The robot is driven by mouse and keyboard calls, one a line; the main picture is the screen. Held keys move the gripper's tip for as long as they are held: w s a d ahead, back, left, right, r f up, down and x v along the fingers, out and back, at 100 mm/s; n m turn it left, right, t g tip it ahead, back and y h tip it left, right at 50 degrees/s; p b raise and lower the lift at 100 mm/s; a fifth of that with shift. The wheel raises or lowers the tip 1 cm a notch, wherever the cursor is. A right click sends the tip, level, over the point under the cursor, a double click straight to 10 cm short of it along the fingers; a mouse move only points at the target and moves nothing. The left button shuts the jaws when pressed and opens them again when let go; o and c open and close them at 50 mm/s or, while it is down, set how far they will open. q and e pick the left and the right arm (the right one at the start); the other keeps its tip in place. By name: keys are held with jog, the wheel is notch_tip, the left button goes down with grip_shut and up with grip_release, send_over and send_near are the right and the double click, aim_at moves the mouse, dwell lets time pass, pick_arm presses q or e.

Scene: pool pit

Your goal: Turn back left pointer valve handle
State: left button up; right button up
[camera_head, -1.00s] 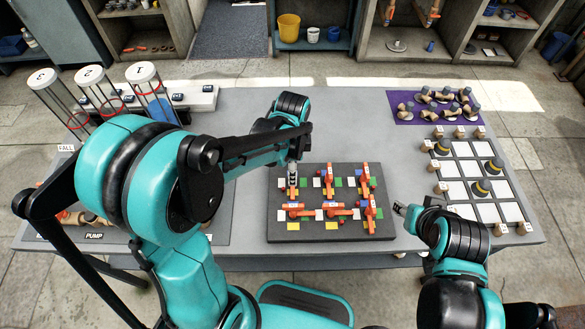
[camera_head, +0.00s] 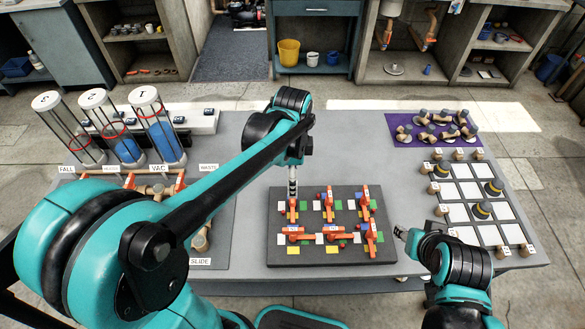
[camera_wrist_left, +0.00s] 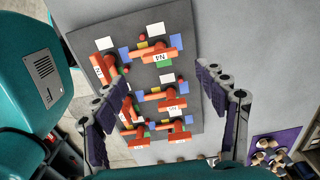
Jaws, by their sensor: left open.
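The valve board (camera_head: 330,257) is a dark plate with orange pointer handles in two rows. Its back left pointer valve handle (camera_head: 293,212) lies roughly front to back, between coloured patches. I take the handle labelled N4 (camera_wrist_left: 155,52) in the left wrist view to be the same one. My left gripper (camera_head: 292,192) points down just above and behind this handle.
Further orange handles stand close by on the board. Clear cylinders (camera_head: 160,135) with blue content and a pipe panel are on the left. A purple mat (camera_head: 408,140) with fittings and a white-squared grid (camera_head: 460,192) are on the right. Grey tabletop (camera_head: 345,150) behind the board is clear.

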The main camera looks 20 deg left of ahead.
pick_arm(q)
notch_tip(320, 180, up, 4)
jog(key=shift+r, duration=0.1)
dwell(0.6)
